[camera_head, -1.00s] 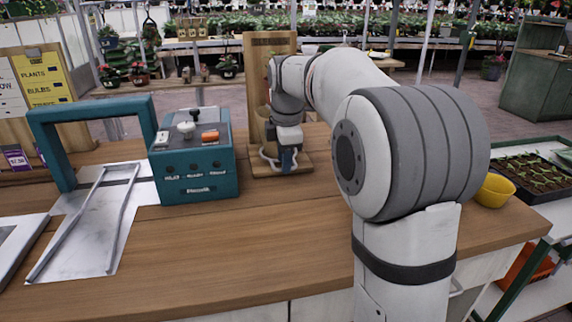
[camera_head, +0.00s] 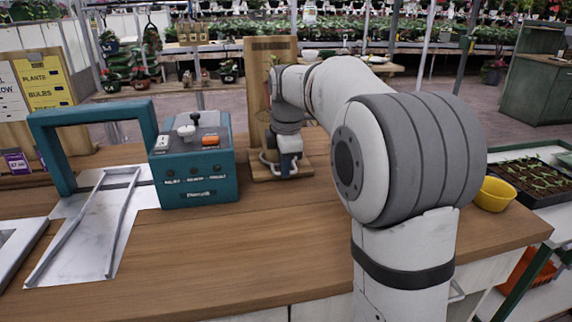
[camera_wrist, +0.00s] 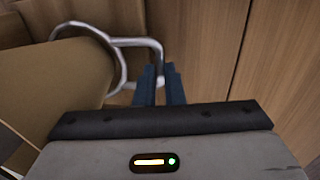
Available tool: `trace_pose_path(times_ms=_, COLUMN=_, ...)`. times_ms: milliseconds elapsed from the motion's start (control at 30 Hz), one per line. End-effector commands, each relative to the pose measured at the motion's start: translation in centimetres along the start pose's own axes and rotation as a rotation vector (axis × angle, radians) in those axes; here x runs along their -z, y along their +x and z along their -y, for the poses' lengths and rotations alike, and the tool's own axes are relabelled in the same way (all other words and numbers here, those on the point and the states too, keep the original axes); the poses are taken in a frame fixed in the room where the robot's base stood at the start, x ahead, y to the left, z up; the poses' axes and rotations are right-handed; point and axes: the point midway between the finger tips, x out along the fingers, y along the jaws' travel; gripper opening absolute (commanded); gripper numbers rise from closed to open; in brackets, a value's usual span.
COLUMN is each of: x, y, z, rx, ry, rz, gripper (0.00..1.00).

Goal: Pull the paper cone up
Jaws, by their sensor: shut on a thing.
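The paper cone (camera_wrist: 55,80) is tan and fills the left of the wrist view. A bent metal wire (camera_wrist: 118,60) curves around it and ends in a squared loop on its right. In the head view the cone (camera_head: 262,118) is partly hidden behind my arm, in front of an upright wooden board. My gripper (camera_wrist: 162,70) has its two dark blue fingers close together on the right side of the wire loop. In the head view my gripper (camera_head: 289,168) is low over the board's base. The finger contact itself is too small to see clearly.
A teal box (camera_head: 197,187) with knobs stands left of my gripper on the wooden counter (camera_head: 240,255). A teal frame and metal tray (camera_head: 90,225) lie further left. A yellow bowl (camera_head: 494,194) sits at the right. The counter's front middle is clear.

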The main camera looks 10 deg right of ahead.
Motion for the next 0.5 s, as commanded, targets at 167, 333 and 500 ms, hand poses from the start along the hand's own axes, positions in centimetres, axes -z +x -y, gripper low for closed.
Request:
trace_pose_path(times_ms=167, x=0.0, y=0.0, z=0.0, rx=0.0, ry=0.0, rz=0.0, gripper=0.0)
trace_pose_path(times_ms=333, x=0.0, y=-0.4, z=-0.1, rx=0.0, ry=0.001, rz=0.0, gripper=0.0)
trace_pose_path(times_ms=500, x=-0.1, y=-2.4, z=-0.4, rx=-0.001, ry=0.001, rz=0.0, gripper=0.0)
